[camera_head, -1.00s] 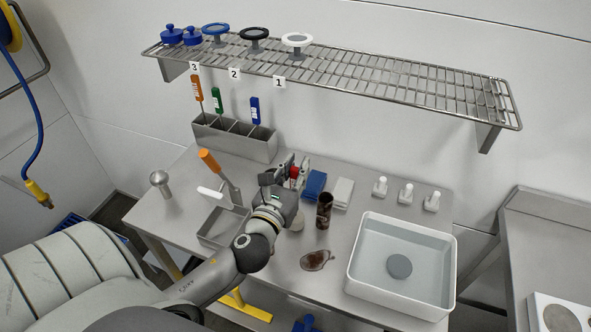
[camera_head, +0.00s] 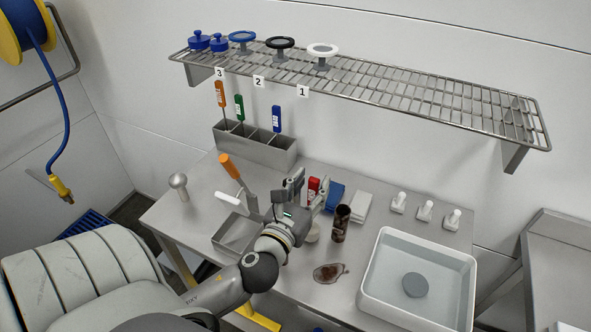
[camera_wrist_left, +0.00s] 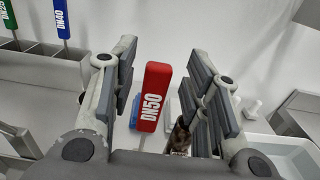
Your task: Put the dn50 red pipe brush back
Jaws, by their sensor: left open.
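The red brush handle marked DN50 (camera_wrist_left: 152,96) stands between the two spread fingers of my left gripper (camera_wrist_left: 158,100) in the left wrist view, with gaps on both sides. In the head view, the red handle (camera_head: 314,184) shows just right of my left gripper (camera_head: 301,189), partly hidden by it. The lower part of this brush is hidden. The grey brush holder (camera_head: 262,152) stands at the back left of the table. It carries an orange brush (camera_head: 220,94), a green brush (camera_head: 239,107) and a blue brush (camera_head: 277,119); its right end shows no handle.
A brown-stained pipe piece (camera_head: 341,224) stands right of my gripper, near a blue block (camera_head: 335,197) and a white block (camera_head: 361,206). A grey tray (camera_head: 226,238) with an orange-handled tool (camera_head: 231,166) is left. A white basin (camera_head: 373,290) is right. A wire shelf (camera_head: 420,95) hangs above.

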